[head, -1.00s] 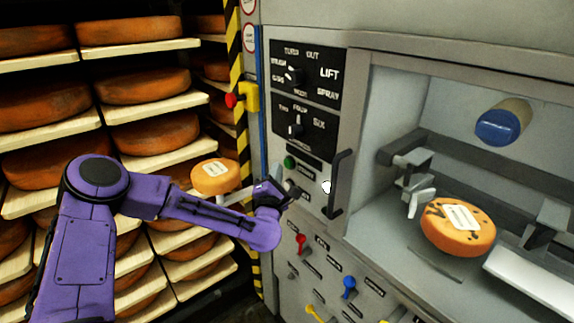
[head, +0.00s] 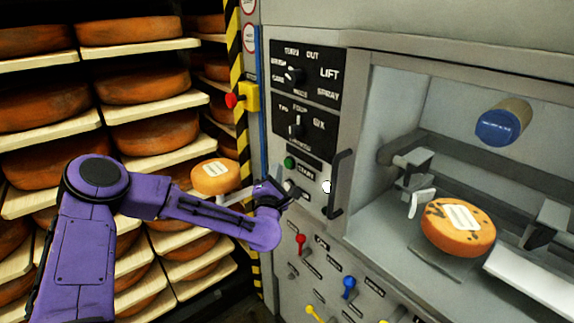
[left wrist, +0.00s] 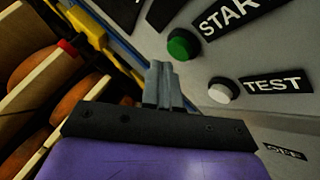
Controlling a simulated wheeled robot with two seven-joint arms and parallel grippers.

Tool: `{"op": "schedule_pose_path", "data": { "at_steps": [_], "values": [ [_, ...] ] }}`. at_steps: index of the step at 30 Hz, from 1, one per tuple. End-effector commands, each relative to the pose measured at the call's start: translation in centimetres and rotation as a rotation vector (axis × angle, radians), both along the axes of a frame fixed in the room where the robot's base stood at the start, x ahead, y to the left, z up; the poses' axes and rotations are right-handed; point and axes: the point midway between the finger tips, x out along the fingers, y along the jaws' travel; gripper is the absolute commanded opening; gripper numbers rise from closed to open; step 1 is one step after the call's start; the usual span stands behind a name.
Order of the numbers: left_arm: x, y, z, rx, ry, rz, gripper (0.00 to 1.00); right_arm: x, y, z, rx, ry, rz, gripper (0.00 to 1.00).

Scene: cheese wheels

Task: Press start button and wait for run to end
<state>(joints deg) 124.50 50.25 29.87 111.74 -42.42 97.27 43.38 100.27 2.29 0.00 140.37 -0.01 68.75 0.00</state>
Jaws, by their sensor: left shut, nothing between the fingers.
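The green start button (head: 289,162) is on the grey machine panel, beside its START label (head: 306,172). In the left wrist view the green button (left wrist: 180,45) is just right of my left gripper's fingertips (left wrist: 158,68). My left gripper (head: 281,182) is shut and empty, close to the panel, a little below the button in the head view. I cannot tell whether it touches the panel. A white button (left wrist: 221,91) with a TEST label (left wrist: 272,84) is below START. An orange cheese wheel (head: 458,228) with a white label lies inside the machine bay. My right gripper is not in view.
A vertical handle (head: 338,184) stands out right of the buttons. Dark dial plates (head: 305,73) are above. Coloured levers, red (head: 300,240) and blue (head: 349,283), are below. A red emergency button (head: 231,100) on a yellow box and cheese shelves (head: 150,145) are left.

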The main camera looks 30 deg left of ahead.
Motion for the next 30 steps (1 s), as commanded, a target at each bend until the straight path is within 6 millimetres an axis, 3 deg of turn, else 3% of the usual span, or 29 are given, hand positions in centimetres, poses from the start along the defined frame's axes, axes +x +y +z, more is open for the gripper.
{"op": "schedule_pose_path", "data": {
  "at_steps": [30],
  "values": [
    [0.96, -0.41, -0.02, 0.0, 0.0, 0.0, 0.0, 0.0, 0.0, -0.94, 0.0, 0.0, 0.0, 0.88]
  ]
}}
